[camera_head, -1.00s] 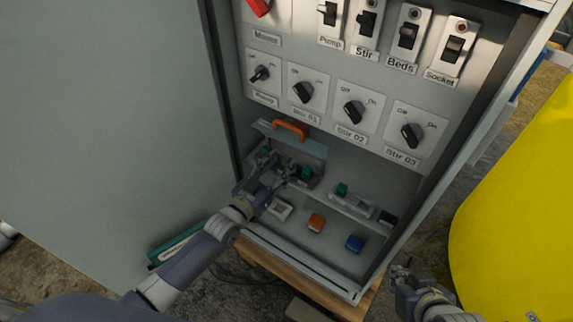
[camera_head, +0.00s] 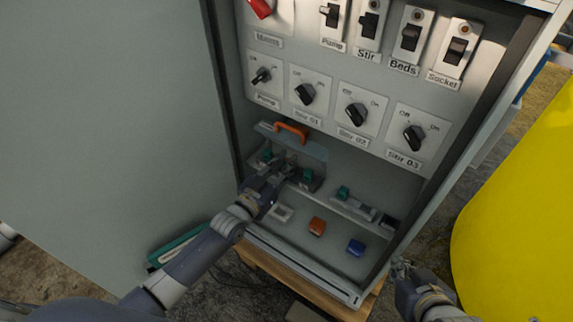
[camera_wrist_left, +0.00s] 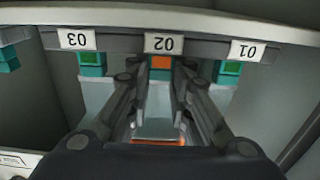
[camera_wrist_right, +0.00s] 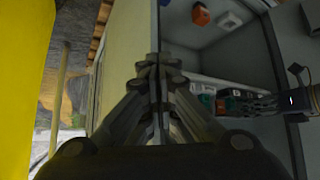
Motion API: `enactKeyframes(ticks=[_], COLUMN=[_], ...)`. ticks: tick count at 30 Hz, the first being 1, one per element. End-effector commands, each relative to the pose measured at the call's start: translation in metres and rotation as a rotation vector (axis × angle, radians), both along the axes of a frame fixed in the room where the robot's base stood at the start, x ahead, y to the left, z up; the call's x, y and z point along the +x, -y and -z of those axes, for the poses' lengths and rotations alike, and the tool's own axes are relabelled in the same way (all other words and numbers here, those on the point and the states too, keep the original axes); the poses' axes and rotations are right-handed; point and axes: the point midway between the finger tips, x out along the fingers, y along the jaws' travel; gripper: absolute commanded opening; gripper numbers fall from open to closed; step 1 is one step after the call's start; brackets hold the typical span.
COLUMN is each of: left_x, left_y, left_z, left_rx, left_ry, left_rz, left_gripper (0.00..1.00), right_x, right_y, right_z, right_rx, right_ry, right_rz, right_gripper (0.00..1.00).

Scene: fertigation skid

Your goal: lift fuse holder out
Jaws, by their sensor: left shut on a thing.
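The middle fuse holder (camera_wrist_left: 160,64), teal with an orange face, sits in the row above the label 02 (camera_wrist_left: 164,43). My left gripper (camera_wrist_left: 160,80) is shut on it, with a finger on each side; in the head view the left gripper (camera_head: 277,172) reaches into the lower left of the cabinet and hides most of this holder. Green-faced holders by label 03 (camera_wrist_left: 91,58) and label 01 (camera_wrist_left: 230,68) flank it. My right gripper (camera_head: 402,270) is outside the cabinet at the lower right; its fingers are together and empty in the right wrist view (camera_wrist_right: 160,65).
A clear cover with an orange handle (camera_head: 292,132) stands raised just above the holders. A white block (camera_head: 281,213), an orange block (camera_head: 317,226) and a blue block (camera_head: 355,247) lie on the cabinet floor. The open door (camera_head: 110,110) is at the left; a yellow tank (camera_head: 515,200) is at the right.

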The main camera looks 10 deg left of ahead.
Motion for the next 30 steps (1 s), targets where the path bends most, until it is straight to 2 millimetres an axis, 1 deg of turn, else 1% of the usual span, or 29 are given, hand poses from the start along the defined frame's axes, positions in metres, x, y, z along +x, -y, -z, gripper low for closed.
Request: enactKeyframes(ticks=[4, 7, 14, 21, 22, 25, 30], left_x=[0.0, 0.0, 0.0, 0.0, -0.004, -0.028, -0.07], left_y=[0.0, 0.0, 0.0, 0.0, -0.001, -0.005, -0.014], left_z=[-0.002, -0.005, -0.019, -0.038, -0.038, -0.039, -0.043], left_rx=[0.0, 0.0, 0.0, 0.0, 0.0, 0.0, 0.0], left_ry=[0.001, 0.001, 0.001, 0.001, -0.002, -0.004, -0.004], left_rz=[0.0, 0.0, 0.0, 0.0, 0.0, 0.0, 0.0], left_gripper=[0.01, 0.01, 0.01, 0.01, 0.01, 0.01, 0.01], right_x=[-0.002, -0.007, -0.036, -0.08, -0.085, -0.097, -0.097], right_y=[0.0, 0.002, 0.013, 0.026, 0.027, 0.03, 0.03], right_z=[0.0, 0.003, 0.018, 0.031, 0.031, 0.028, 0.017], right_rx=[-0.002, -0.007, -0.039, -0.08, -0.083, -0.093, -0.093], right_ry=[-0.009, -0.037, -0.182, -0.376, -0.397, -0.447, -0.448], right_rz=[0.0, 0.002, 0.015, 0.031, 0.032, 0.036, 0.036], right_gripper=[0.0, 0.0, 0.0, 0.0, 0.0, 0.0, 0.0])
